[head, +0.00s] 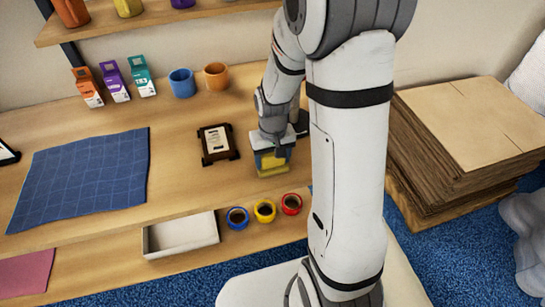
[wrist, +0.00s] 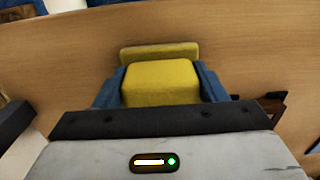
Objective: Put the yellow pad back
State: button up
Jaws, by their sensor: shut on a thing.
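The yellow pad (head: 272,163) is in my gripper (head: 271,153), over the wooden bench top near its front edge. In the wrist view, my gripper (wrist: 160,85) has its blue fingers on both sides of the yellow pad (wrist: 160,83), shut on it. A wider yellow bar (wrist: 160,52) shows just beyond the block; I cannot tell whether it is part of the pad. I cannot tell whether the pad touches the bench. My arm hides part of the bench to the right.
A dark-framed plaque (head: 217,143) stands close left of my gripper. A blue cloth (head: 85,180) lies further left. Cartons (head: 114,82) and blue and orange mugs (head: 181,83) stand behind. A pale tray (head: 180,236) and blue, yellow and red round pots (head: 264,211) are in front, lower down.

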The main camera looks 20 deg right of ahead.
aim_at(273, 154)
jog(key=shift+f, duration=0.2)
jog(key=o, duration=0.9)
jog(key=shift+r, duration=0.1)
notch_tip(273, 154, up, 12)
jog(key=shift+r, duration=0.1)
jog(key=s+r+t, duration=0.1)
jog(key=s+r, duration=0.1)
jog(key=s, duration=0.2)
jog(key=s+r+t, duration=0.1)
jog(key=s+r, duration=0.1)
jog(key=s, duration=0.3)
jog(key=s+r+t, duration=0.1)
jog(key=s+r, duration=0.1)
jog(key=s, duration=0.2)
jog(key=shift+s+r, duration=0.25)
jog(key=shift+s, duration=0.15)
